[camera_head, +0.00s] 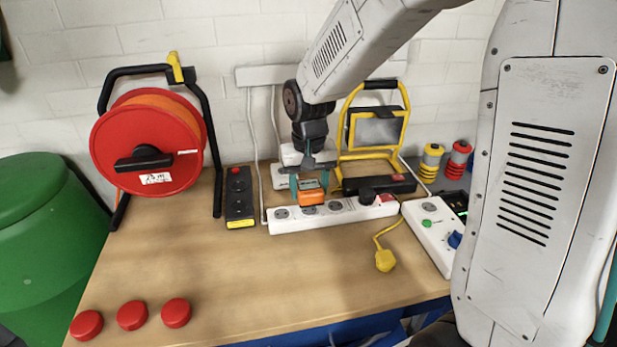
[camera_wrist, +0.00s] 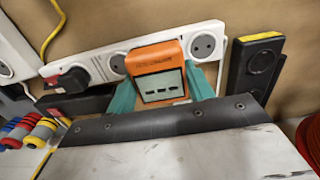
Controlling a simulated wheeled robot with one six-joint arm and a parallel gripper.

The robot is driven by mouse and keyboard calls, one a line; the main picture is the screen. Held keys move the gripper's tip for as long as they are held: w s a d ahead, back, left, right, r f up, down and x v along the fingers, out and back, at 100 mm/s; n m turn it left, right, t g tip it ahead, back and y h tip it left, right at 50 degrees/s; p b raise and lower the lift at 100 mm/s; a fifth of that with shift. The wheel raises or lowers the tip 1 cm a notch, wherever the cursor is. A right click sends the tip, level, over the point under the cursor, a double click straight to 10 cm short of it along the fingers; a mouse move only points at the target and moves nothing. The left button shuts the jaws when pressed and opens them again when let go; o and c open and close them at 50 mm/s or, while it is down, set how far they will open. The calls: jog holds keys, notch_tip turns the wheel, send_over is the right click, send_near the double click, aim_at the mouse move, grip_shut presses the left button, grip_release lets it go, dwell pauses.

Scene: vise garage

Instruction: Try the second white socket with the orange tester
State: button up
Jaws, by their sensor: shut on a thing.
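The orange tester (camera_head: 312,198) with a small display is held between the teal fingers of my gripper (camera_head: 309,184). In the wrist view the tester (camera_wrist: 156,65) shows its screen, with a finger of my gripper (camera_wrist: 160,90) on each side. The white power strip (camera_head: 350,217) lies on the bench under it. The tester is over the second socket from the left in the head view and mostly hides it. I cannot tell whether it touches the strip. The first socket (camera_wrist: 205,45) and the third (camera_wrist: 118,63) are free. A black plug (camera_head: 367,196) sits in the fourth.
A black power strip (camera_head: 239,200) lies left of the white one. A red cable reel (camera_head: 148,120) and a yellow-framed work lamp (camera_head: 375,130) stand behind. A yellow plug (camera_head: 385,261) and several red caps (camera_head: 132,315) lie in front. The bench's front middle is clear.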

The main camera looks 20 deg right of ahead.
aim_at(309, 185)
jog(key=shift+f, duration=1.3)
jog(key=shift+f, duration=0.65)
dwell(1.0)
jog(key=o, duration=1.5)
jog(key=shift+r, duration=0.15)
notch_tip(309, 185, up, 8)
jog(key=shift+f, duration=0.2)
